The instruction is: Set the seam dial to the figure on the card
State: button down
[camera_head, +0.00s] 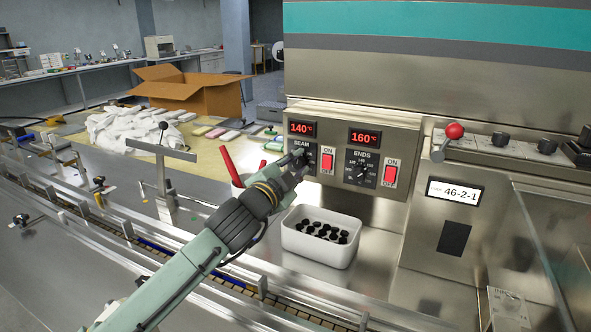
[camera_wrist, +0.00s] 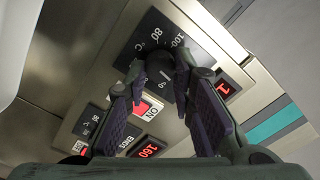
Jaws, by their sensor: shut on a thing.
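The seam dial is a black knob (camera_wrist: 161,76) on a dark scale plate in the wrist view, with 80 and 100 legible on the scale. My gripper (camera_wrist: 159,66) is shut on this knob, one finger on each side. In the head view my gripper (camera_head: 301,157) covers most of the seam dial under the word SEAM. The seam display (camera_head: 301,128) above it reads 140 °C. A pale card-like sheet (camera_head: 508,308) stands at the lower right; I cannot read a figure on it.
Right of the seam dial are a red switch (camera_head: 327,161), the ENDS dial (camera_head: 361,169) and its display (camera_head: 364,138) reading 160 °C. A white bin (camera_head: 320,247) of black pieces stands below. A screen (camera_head: 454,192) reads 46-2-1. A conveyor runs in front.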

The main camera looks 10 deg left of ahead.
jog(key=m+b, duration=0.2)
jog(key=m, duration=0.1)
jog(key=shift+f+m, duration=0.15)
jog(key=shift+m, duration=0.15)
jog(key=m, duration=0.4)
jog(key=shift+m+b, duration=0.3)
jog(key=shift+b, duration=0.1)
jog(key=m, duration=0.4)
jog(key=shift+f, duration=0.1)
jog(key=shift+m+b, duration=0.35)
jog(key=shift+m, duration=1.75)
jog(key=c, duration=1.4)
grip_release()
jog(key=shift+o, duration=0.2)
